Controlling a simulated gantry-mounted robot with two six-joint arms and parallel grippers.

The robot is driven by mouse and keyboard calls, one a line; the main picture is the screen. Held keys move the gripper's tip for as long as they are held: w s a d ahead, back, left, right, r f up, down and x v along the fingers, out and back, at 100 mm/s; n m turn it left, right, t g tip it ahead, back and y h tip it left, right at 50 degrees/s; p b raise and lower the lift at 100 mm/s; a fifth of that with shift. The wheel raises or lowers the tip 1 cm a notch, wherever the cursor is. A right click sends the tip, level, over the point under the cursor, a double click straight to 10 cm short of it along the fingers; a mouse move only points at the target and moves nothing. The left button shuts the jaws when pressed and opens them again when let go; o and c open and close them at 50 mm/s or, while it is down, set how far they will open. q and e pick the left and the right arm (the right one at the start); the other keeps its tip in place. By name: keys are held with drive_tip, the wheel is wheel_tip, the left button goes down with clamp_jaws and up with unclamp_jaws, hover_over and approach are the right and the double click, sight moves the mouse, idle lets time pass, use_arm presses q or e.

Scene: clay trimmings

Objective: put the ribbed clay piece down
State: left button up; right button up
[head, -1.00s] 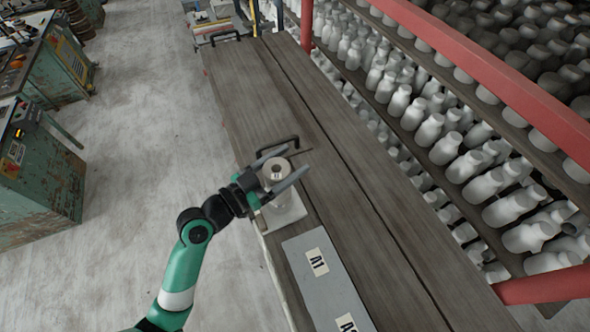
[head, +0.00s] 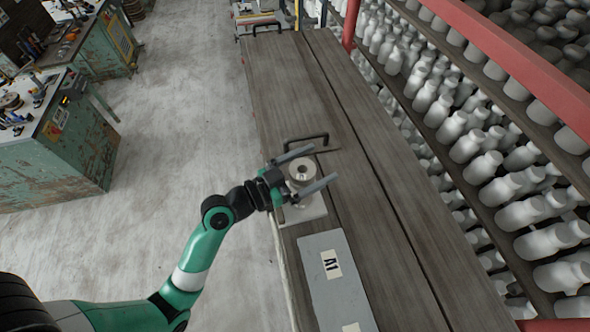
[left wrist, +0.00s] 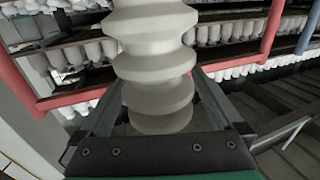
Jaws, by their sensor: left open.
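The ribbed clay piece (head: 303,171) is pale and stands upright, with a round hole in its top, above or on a pale square slab (head: 312,210) at the bench's left edge. My left gripper (head: 324,162) is open, one finger on each side of the piece. In the left wrist view the ribbed piece (left wrist: 152,65) fills the middle between the open fingers (left wrist: 155,108). Its foot is hidden behind the gripper body there, so I cannot see its contact with the slab. My right gripper is not in view.
A black handle (head: 305,142) lies just beyond the gripper on the dark wooden bench (head: 290,85). A grey panel with an A1 label (head: 322,240) lies nearer. Racks of pale bottles (head: 490,160) and a red rail (head: 500,60) stand right. The bench's far part is mostly clear.

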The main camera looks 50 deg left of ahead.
sight(290, 177)
use_arm(q)
drive_tip(key=shift+s+r, duration=0.1)
drive_tip(key=shift+r, duration=0.1)
drive_tip(key=s, duration=0.2)
drive_tip(key=s+a+b, duration=0.1)
drive_tip(key=s, duration=0.2)
drive_tip(key=s+b, duration=0.1)
drive_tip(key=s, duration=0.1)
drive_tip(key=shift+s+a+f, duration=0.15)
drive_tip(key=shift+f, duration=0.1)
drive_tip(key=shift+s+a+r+p, duration=0.1)
drive_tip(key=shift+s+r+p, duration=0.15)
drive_tip(key=shift+s, duration=0.3)
drive_tip(key=shift+s+a+r+p, duration=0.1)
drive_tip(key=shift+s+p, duration=0.2)
drive_tip(key=shift+s, duration=0.2)
drive_tip(key=s+p, duration=0.1)
drive_tip(key=p, duration=0.1)
drive_tip(key=shift+s+r+p, duration=0.1)
drive_tip(key=shift+s+p, duration=0.2)
drive_tip(key=shift+p, duration=0.1)
drive_tip(key=shift+s, duration=0.25)
drive_tip(key=shift+s+f, duration=0.15)
drive_tip(key=shift+f, duration=0.1)
